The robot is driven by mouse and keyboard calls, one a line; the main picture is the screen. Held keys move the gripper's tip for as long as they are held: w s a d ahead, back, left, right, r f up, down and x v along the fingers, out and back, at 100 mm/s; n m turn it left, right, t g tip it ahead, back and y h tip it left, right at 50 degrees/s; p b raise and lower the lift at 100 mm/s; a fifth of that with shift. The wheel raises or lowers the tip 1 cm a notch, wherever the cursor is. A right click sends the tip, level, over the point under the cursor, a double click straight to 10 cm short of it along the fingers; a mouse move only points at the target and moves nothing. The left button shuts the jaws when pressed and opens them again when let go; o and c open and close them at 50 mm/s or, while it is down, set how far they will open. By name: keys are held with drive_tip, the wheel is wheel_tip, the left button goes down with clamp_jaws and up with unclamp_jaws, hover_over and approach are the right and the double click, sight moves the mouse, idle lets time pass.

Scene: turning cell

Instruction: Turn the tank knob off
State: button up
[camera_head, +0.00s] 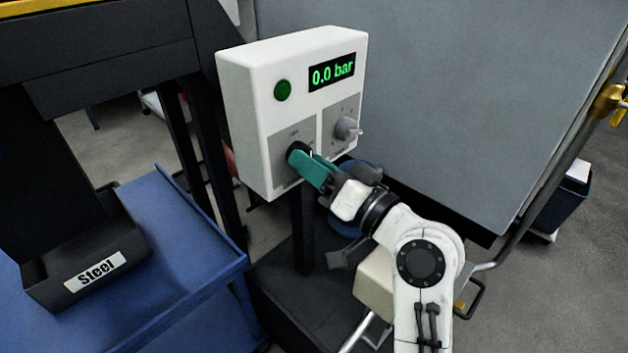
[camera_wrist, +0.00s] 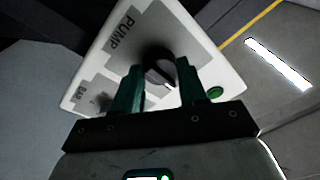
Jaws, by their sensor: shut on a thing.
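A white control box (camera_head: 245,125) carries two knobs on its front. My gripper (camera_head: 305,163), with green fingers, is shut on the black knob (camera_wrist: 160,68) on the left side of the box. In the wrist view the fingers lie on both sides of this knob, and the word PUMP is printed beside it. A light mark shows on the knob. The grey knob (camera_head: 347,128) on the right panel is clear of my gripper. The display (camera_head: 332,73) reads 0.0 bar.
A round green button or lamp (camera_head: 282,90) is on the box above the black knob. A blue cart (camera_head: 185,225) with a dark bin (camera_head: 95,265) marked Steel stands at the left. A large grey panel (camera_head: 430,100) rises behind the box.

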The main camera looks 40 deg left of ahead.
drive_tip(key=shift+f+n+b, duration=0.15)
drive_tip(key=shift+n+b, duration=0.15)
drive_tip(key=shift+n, duration=0.1)
drive_tip(key=o, duration=1.1)
drive_tip(key=shift+c, duration=0.2)
drive_tip(key=d+f, duration=0.1)
drive_tip(key=d, duration=0.9)
drive_tip(key=shift+s+d+p, duration=0.3)
drive_tip(key=shift+s+p, duration=0.05)
drive_tip(key=shift+s, duration=0.05)
drive_tip(key=shift+d+f, duration=0.1)
